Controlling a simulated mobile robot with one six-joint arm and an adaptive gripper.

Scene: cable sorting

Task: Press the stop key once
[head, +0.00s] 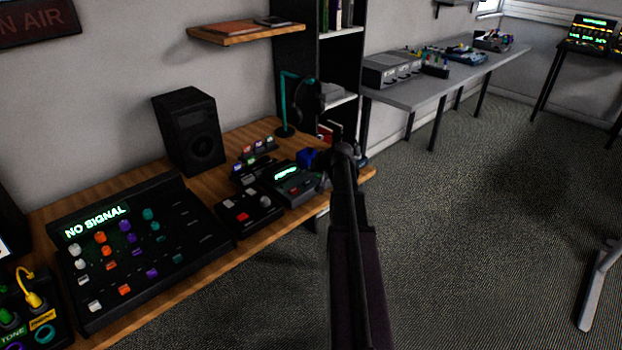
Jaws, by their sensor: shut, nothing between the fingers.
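A small dark device with a lit green display (285,174) sits near the right end of the wooden desk. A low dark box with red and pale keys (248,213) sits just left of it and nearer. I cannot read key labels, so I cannot tell which is the stop key. My dark arm reaches up the middle of the view. My gripper (326,163) is small and dark at its far end, beside the right of the display device. It looks shut and empty; its fingertips are hard to make out, and I cannot tell whether they touch anything.
A large mixer with a "NO SIGNAL" display (120,250) fills the desk's left. A black speaker (189,131), a teal headphone stand (286,104) and a small blue object (307,156) stand around the devices. Open carpet (480,220) lies to the right.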

